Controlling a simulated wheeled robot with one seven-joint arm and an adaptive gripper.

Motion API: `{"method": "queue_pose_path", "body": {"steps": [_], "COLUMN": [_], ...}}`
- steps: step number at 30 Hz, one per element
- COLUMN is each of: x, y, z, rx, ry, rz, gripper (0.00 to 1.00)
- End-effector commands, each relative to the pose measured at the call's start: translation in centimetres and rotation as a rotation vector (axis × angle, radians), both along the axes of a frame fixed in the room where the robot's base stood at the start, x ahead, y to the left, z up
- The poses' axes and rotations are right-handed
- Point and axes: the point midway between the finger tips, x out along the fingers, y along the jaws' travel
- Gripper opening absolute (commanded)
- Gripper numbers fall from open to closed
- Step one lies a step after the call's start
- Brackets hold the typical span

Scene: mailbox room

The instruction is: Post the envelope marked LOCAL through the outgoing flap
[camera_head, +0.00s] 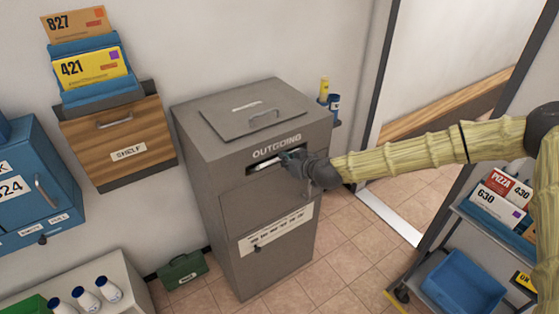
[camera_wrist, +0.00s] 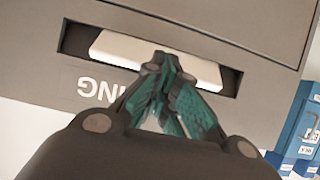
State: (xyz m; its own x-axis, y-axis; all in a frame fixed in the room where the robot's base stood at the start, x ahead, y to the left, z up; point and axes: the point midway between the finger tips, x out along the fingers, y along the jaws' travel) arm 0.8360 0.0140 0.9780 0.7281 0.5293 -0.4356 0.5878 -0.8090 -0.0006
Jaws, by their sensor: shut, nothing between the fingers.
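The grey OUTGOING box (camera_head: 230,190) stands upright against the wall, with a dark slot (camera_wrist: 75,40) under its lettering in the head view. A pale flat slab (camera_wrist: 130,48) sits in the slot and also shows in the head view (camera_head: 262,165). I cannot tell if it is the flap or an envelope, and no LOCAL mark is readable. My gripper (camera_wrist: 166,66) is shut, its fingertips at the slab's near edge with nothing between them. In the head view my gripper (camera_head: 284,157) is right at the slot.
A wooden wall holder (camera_head: 120,130) carries envelopes 827 and 421 at the left. A cart (camera_head: 465,210) with mail and a blue bin (camera_head: 462,285) stands at the right. Small bottles (camera_head: 333,104) sit behind the box. A green toolbox (camera_head: 182,270) lies on the floor.

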Motion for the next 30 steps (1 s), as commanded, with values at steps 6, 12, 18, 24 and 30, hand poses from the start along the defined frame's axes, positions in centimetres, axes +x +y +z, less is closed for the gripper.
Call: {"method": "queue_pose_path", "body": {"steps": [6, 12, 18, 24, 30], "x": [0.3, 0.3, 0.4, 0.8, 1.3], "y": [0.2, 0.2, 0.3, 0.7, 1.1], "z": [-0.2, -0.1, -0.3, -0.7, -1.1], "rx": [-0.001, 0.0, -0.001, 0.0, 0.0], "ry": [-0.001, 0.0, -0.001, -0.001, -0.002], "rz": [0.0, 0.0, 0.0, 0.0, 0.0], "gripper": [0.0, 0.0, 0.0, 0.0, 0.0]}}
